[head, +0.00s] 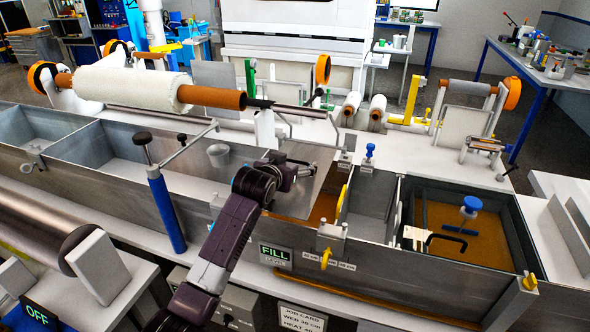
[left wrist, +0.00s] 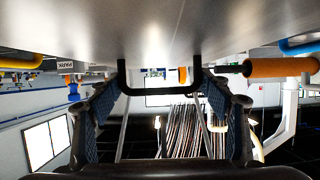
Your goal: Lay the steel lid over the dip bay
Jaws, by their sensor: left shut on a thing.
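The steel lid (head: 298,197) is a flat grey sheet at the middle of the trough in the head view. It covers the left part of a bay with amber liquid (head: 324,208), apparently the dip bay; a strip of liquid shows at its right. In the left wrist view the lid (left wrist: 160,25) fills the top of the picture. My left gripper (head: 302,171) is shut on its black handle (left wrist: 160,92), with a finger on each side. Whether the lid touches the rim is hard to tell. My right gripper is in neither view.
A blue post (head: 166,208) stands left of my arm. A white cup (head: 218,154) is behind it. A roller (head: 150,88) hangs behind.

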